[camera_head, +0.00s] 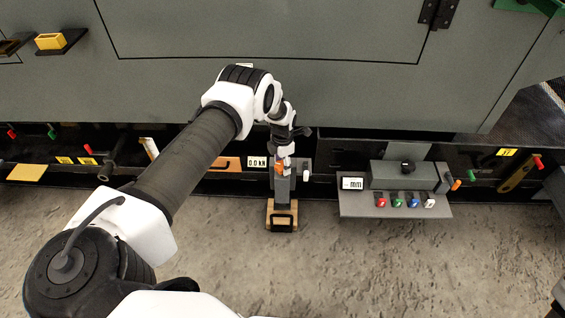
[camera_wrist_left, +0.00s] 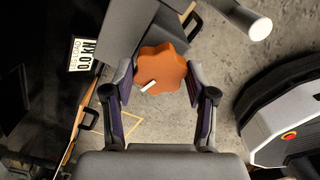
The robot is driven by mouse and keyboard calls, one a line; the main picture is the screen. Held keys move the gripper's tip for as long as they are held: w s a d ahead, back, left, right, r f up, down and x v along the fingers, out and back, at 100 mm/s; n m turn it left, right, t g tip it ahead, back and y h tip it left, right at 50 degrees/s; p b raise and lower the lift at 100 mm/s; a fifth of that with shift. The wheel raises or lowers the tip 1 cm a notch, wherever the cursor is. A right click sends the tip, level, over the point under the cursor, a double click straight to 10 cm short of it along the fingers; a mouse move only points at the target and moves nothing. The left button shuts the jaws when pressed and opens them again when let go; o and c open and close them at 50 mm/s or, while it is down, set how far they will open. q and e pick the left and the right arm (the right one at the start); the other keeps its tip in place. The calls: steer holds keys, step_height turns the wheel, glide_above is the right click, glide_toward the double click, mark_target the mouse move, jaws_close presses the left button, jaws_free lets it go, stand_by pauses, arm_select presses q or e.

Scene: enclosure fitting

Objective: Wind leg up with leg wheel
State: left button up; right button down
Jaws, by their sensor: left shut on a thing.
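The orange lobed leg wheel (camera_wrist_left: 162,68) sits between the two fingers of my left gripper (camera_wrist_left: 160,82) in the left wrist view, with a white mark on its face. In the head view my left gripper (camera_head: 284,154) reaches down to the wheel (camera_head: 279,167), which is partly hidden by the fingers. The gripper is shut on it. The grey leg (camera_head: 282,188) stands upright below, over a wooden pad (camera_head: 270,222) on the floor. My right gripper is not in view.
A small display (camera_head: 257,162) reading 0.0 kN is left of the leg; it also shows in the left wrist view (camera_wrist_left: 85,53). A grey panel (camera_head: 390,208) with several coloured knobs stands to the right. The big grey enclosure (camera_head: 330,90) is above. The rough floor in front is clear.

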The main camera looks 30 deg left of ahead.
mark_target(282, 165)
arm_select(q)
steer(key=shift+n, duration=0.9)
steer(key=o, duration=1.2)
steer(key=shift+c, duration=0.2)
step_height(282, 165, up, 12)
